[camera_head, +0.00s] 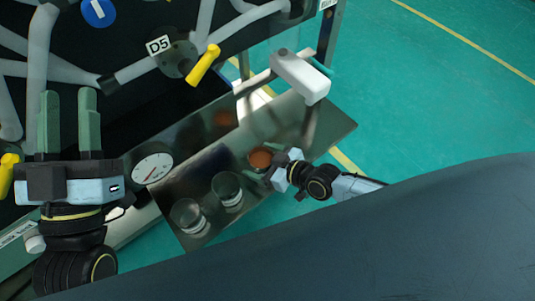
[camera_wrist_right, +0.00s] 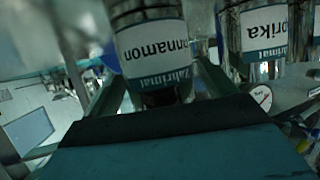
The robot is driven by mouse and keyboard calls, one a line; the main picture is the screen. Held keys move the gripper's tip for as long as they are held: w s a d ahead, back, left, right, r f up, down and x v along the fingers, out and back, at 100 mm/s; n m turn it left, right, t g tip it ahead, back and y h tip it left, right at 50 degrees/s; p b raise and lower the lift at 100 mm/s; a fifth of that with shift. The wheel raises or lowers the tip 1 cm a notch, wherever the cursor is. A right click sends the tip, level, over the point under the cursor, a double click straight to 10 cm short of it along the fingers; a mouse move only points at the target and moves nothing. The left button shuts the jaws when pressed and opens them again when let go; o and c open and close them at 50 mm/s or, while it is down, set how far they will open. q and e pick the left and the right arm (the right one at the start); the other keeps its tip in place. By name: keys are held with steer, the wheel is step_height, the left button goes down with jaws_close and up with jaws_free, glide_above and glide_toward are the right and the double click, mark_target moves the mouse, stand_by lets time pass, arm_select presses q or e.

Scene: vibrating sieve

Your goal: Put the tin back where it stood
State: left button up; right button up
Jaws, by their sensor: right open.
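The tin labelled Cinnamon (camera_wrist_right: 155,50) is close in front of my right gripper in the right wrist view, between its fingers. In the head view a round tin with orange-brown contents (camera_head: 260,157) is at the tips of my right gripper (camera_head: 270,170), over the metal shelf (camera_head: 170,185). The right gripper is open around the tin; whether a finger touches it I cannot tell. The tin labelled Paprika (camera_wrist_right: 255,38) is beside it. My left gripper (camera_head: 68,115) is open and empty at the left, with its green fingers apart.
Two more tins stand on the shelf, one in the middle (camera_head: 227,188) and one nearer the front (camera_head: 188,216). A dial gauge (camera_head: 152,168) is at the left. A white box on a bracket (camera_head: 300,76) stands behind the shelf.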

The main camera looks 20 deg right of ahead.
steer(key=shift+r, duration=0.15)
steer(key=shift+s+d+r, duration=0.1)
steer(key=shift+s+d, duration=0.05)
steer(key=shift+s, duration=0.05)
steer(key=p+v, duration=0.3)
steer(key=v, duration=0.2)
steer(key=shift+s+d+r, duration=0.1)
steer(key=shift+s+d, duration=0.05)
steer(key=shift+s, duration=0.1)
steer(key=p+v, duration=0.2)
steer(key=v, duration=0.4)
steer(key=a+r+m, duration=0.1)
steer(key=a+r, duration=0.8)
steer(key=r, duration=0.2)
arm_select(q)
steer(key=s+a+f+g+y, duration=0.1)
steer(key=a+f+g+y, duration=0.1)
steer(key=f+g, duration=0.4)
steer(key=s+a+f+g+y, duration=0.1)
steer(key=f+g+y, duration=0.1)
steer(key=f+g, duration=0.4)
step_height(320, 180, down, 5)
steer(key=shift+a+f+g, duration=0.15)
steer(key=shift+a+g, duration=0.25)
arm_select(e)
steer(key=d+r+m+h, duration=0.4)
steer(key=d+r+h, duration=0.2)
steer(key=d, duration=0.2)
steer(key=shift+s+d+r, duration=0.25)
steer(key=shift+s+r, duration=0.05)
